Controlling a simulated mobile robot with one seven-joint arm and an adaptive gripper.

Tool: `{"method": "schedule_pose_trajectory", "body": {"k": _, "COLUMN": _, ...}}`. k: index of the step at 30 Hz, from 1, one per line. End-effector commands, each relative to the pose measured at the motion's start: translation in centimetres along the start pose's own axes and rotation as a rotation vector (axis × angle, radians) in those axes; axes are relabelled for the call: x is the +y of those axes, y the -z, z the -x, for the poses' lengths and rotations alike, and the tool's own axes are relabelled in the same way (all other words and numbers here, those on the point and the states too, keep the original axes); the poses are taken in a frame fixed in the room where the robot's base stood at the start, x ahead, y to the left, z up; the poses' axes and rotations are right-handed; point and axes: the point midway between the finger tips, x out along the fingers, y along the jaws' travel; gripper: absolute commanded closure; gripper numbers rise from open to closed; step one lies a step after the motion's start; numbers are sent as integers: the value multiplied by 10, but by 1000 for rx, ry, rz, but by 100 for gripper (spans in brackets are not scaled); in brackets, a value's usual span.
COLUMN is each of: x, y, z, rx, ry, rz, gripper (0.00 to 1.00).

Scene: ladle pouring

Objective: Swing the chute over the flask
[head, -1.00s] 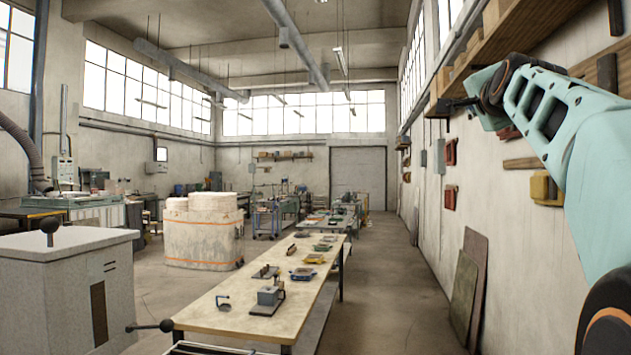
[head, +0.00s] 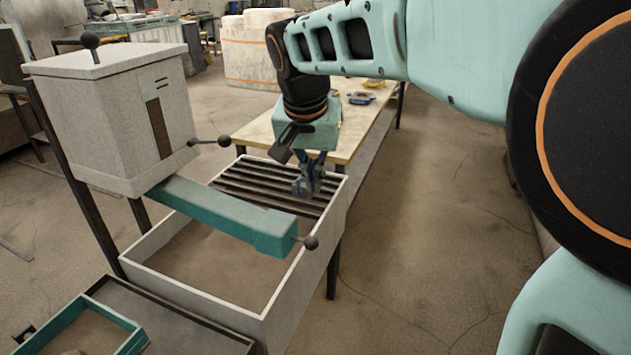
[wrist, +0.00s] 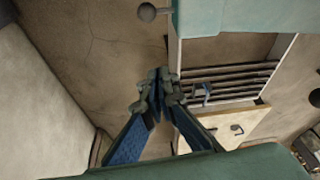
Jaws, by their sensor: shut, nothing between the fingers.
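The chute (head: 225,214) is a teal bar running from under the grey hopper (head: 118,115) out over a grey-walled sand box. A dark ball knob (head: 311,242) sticks out of its free end, and the knob also shows at the top of the wrist view (wrist: 148,12), beside the chute (wrist: 245,18). A teal frame with sand inside (head: 128,341), probably the flask, is cut off at the lower left. My gripper (head: 308,188) hangs above the box's slatted end, behind the knob and apart from it. Its blue fingers are shut and empty in the wrist view (wrist: 160,92).
The sand box (head: 325,225) has upright walls and dark slats (head: 262,185) at its far end. A lever with a ball (head: 223,141) sticks out from the hopper. A pale table (head: 262,133) stands behind. The floor at right is clear.

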Motion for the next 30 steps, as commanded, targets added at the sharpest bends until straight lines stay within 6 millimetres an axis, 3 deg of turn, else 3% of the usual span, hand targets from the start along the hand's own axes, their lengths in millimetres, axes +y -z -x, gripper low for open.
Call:
{"method": "schedule_pose_trajectory", "body": {"k": 14, "x": 0, "y": -4, "z": -6, "rx": -9, "ry": -9, "rz": 12, "gripper": 100}}
{"method": "schedule_pose_trajectory", "body": {"k": 17, "x": 0, "y": -5, "z": -18, "rx": -10, "ry": -9, "rz": 11, "gripper": 100}}
{"method": "schedule_pose_trajectory", "body": {"k": 30, "x": 0, "y": -8, "z": -103, "rx": -8, "ry": -7, "rz": 13, "gripper": 100}}
